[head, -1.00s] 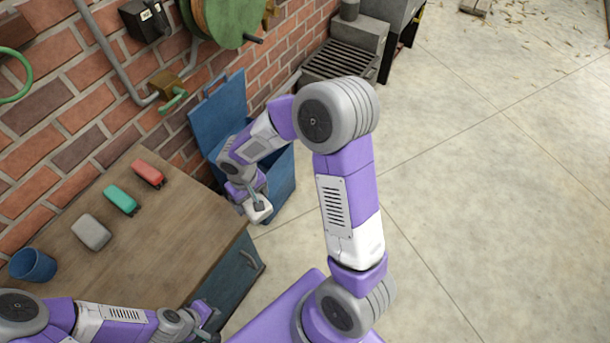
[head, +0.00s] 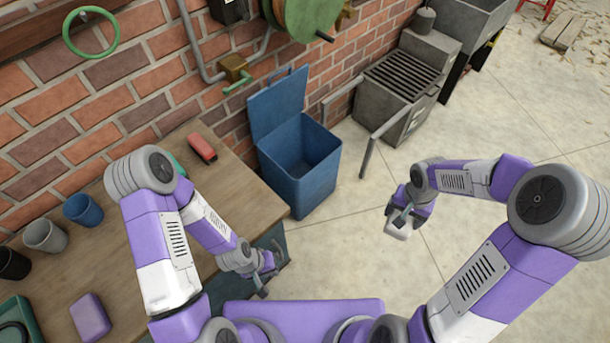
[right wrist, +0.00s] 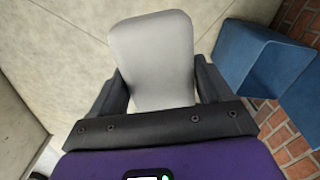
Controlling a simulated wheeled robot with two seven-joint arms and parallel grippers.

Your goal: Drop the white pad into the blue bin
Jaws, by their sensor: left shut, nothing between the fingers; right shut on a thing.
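The white pad (head: 397,226) is held by my right gripper (head: 403,213), out over the floor to the right of the blue bin. In the right wrist view the pad (right wrist: 152,50) stands up between the two dark fingers (right wrist: 160,92), which are shut on it. The blue bin (head: 312,185) stands on the floor beside the table's right end, its lid raised toward the brick wall and its top open. It also shows at the right of the right wrist view (right wrist: 248,62), apart from the pad. My left gripper (head: 264,272) is shut and empty near the table's right front edge.
A grey grated unit (head: 400,88) with a rail stands right of the bin. Floor (head: 480,130) is clear there.

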